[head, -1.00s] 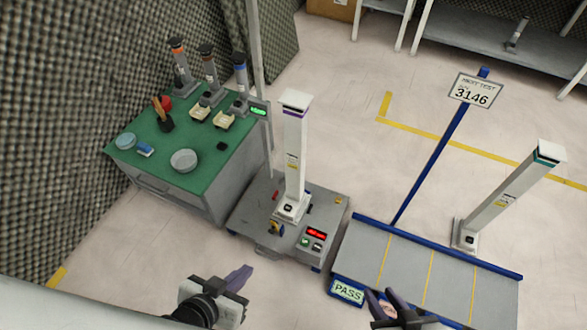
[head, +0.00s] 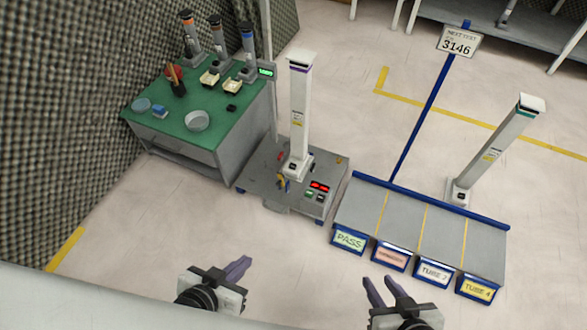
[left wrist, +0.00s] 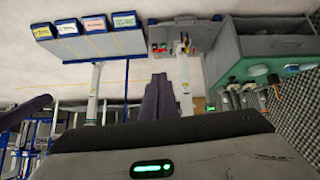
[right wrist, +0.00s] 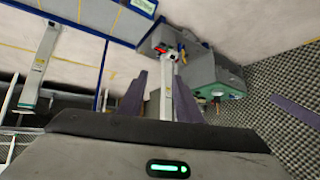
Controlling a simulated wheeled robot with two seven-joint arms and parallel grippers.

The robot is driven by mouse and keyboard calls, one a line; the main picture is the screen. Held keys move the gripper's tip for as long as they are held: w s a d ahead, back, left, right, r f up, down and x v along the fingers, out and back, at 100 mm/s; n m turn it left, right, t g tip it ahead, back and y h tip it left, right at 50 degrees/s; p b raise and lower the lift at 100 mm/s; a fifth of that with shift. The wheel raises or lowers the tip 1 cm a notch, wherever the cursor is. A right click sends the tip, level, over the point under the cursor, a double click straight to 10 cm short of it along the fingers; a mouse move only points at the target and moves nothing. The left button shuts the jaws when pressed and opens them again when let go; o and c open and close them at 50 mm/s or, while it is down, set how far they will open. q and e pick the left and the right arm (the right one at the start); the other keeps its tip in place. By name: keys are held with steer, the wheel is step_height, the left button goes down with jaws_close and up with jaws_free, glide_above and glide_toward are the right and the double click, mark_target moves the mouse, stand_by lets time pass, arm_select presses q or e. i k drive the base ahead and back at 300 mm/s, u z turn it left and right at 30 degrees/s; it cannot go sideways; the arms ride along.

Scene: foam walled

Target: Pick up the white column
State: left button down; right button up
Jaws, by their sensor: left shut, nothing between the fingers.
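A white column (head: 300,115) with a purple band near its top stands upright on a low grey cart (head: 255,180). It also shows in the left wrist view (left wrist: 186,88) and the right wrist view (right wrist: 167,92). My right gripper (head: 380,286) is open and empty, in front of the rack's labelled edge. Neither gripper touches a column.
A green-topped bench (head: 165,130) with bowls, small items and several smaller columns stands at the left by a foam wall (head: 60,120). A blue post carries a sign (head: 459,41) reading 3146. A grey shelf (head: 480,20) stands at the back.

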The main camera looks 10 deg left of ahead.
mark_target(295, 168)
steer(key=z, duration=0.15)
steer(key=k, duration=0.45)
steer(key=u, duration=1.6)
steer(key=i, duration=2.25)
steer(key=z, duration=1.15)
steer(key=i, duration=0.25)
steer(key=z, duration=0.35)
